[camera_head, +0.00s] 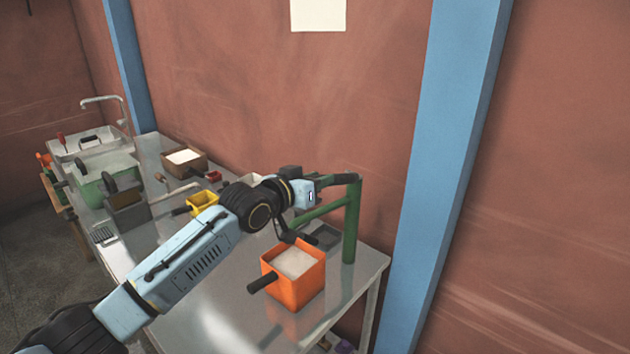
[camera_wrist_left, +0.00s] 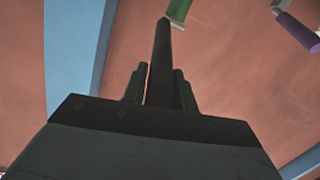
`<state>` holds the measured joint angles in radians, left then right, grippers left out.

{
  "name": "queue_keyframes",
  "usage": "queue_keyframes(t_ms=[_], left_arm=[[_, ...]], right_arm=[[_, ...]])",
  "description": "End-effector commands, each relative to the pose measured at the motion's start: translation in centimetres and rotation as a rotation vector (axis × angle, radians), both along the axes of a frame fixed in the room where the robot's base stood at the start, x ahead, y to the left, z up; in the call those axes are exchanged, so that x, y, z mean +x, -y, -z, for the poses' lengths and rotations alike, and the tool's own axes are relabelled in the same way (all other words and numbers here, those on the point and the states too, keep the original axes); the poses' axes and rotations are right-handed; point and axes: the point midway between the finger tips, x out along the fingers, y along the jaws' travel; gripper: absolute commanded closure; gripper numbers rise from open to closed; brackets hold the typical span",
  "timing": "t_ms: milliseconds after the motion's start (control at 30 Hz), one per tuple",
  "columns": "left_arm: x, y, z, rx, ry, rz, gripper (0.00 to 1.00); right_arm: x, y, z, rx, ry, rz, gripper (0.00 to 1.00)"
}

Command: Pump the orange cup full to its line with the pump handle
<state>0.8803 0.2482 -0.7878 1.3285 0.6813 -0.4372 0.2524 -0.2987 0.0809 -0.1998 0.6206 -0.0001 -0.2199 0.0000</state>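The orange cup (camera_head: 279,268) stands on the metal table, with pale powder (camera_head: 296,262) inside and a black side handle (camera_head: 262,283). I cannot make out its line. The dark pump handle (camera_head: 341,178) sits at the top of a green post (camera_head: 351,225), behind and right of the cup. My left gripper (camera_head: 318,188) is at the handle, above the cup. In the left wrist view a dark bar, the pump handle (camera_wrist_left: 162,60), runs between the fingers (camera_wrist_left: 160,88), which appear closed against both sides. My right gripper is not in view.
A grey tray (camera_head: 325,236) lies beside the post. A yellow scoop (camera_head: 201,203), a brown box (camera_head: 184,162), a dark box (camera_head: 128,212) and a green tub (camera_head: 104,178) stand to the left. A blue column (camera_head: 440,170) rises at the right.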

Motion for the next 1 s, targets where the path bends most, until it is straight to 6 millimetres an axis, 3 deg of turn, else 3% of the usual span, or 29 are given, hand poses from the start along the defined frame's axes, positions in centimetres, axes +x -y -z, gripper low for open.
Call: queue_keyframes(t_ms=[33, 133, 567, 1000], left_arm=[[0.0, 0.0, -0.3, -0.002, 0.005, 0.000, 0.66], [0.0, 0.0, -0.2, -0.003, 0.003, 0.000, 0.53], [-0.6, -0.5, -0.1, -0.003, 0.000, 0.001, 0.53], [-6.1, -4.7, -1.1, -0.001, 0.002, 0.001, 0.53]], right_arm=[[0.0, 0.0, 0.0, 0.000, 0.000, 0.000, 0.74], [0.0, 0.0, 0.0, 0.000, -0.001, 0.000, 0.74], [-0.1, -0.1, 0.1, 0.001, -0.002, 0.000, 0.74], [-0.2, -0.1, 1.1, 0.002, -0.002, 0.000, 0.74]])
